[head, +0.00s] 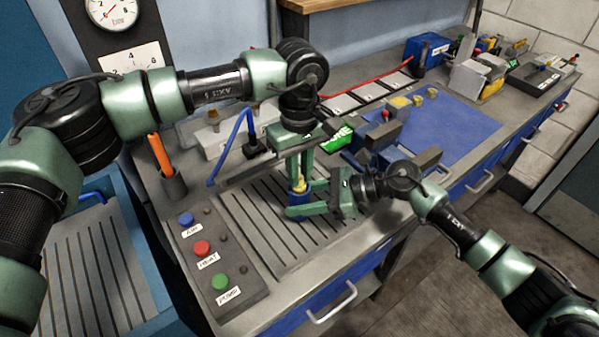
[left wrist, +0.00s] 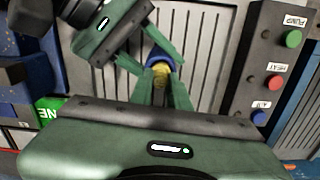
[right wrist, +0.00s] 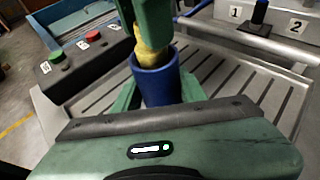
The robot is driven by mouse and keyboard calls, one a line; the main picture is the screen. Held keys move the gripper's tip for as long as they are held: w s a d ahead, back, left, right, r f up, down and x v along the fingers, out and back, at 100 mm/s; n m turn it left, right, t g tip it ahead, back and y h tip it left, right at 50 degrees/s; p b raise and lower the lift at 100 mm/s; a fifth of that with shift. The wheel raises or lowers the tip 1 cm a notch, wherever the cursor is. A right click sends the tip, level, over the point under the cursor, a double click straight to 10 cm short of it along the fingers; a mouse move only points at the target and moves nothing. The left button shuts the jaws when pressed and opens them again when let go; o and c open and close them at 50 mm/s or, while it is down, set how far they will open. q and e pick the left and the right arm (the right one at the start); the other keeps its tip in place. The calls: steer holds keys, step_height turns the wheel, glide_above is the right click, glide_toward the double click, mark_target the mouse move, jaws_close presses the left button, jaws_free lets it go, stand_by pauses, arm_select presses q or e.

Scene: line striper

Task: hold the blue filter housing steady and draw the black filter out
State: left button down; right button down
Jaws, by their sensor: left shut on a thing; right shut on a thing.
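The blue filter housing (head: 297,203) is an upright open-topped cylinder over the slotted metal tray; it also shows in the right wrist view (right wrist: 157,88). My right gripper (head: 302,207) is shut around the housing from the side. A yellow piece (right wrist: 150,57) sticks up out of the housing's mouth; it also shows in the left wrist view (left wrist: 161,73). My left gripper (head: 298,180) points down from above and is shut on this yellow piece. I see no black part of the filter; whatever is inside the housing is hidden.
The slotted tray (head: 255,215) lies around the housing. A button panel (head: 214,262) with blue, red and green buttons is to its left. A blue mat (head: 455,130) lies at the right.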

arm_select(q)
step_height(320, 180, up, 11)
steer(key=shift+f, duration=0.15)
stand_by(1.6)
arm_select(e)
steer(key=c, duration=0.7)
jaws_free()
steer(key=v, duration=1.2)
steer(key=shift+r, duration=0.1)
arm_select(q)
steer(key=shift+s, duration=0.1)
arm_select(e)
steer(key=shift+s, duration=0.1)
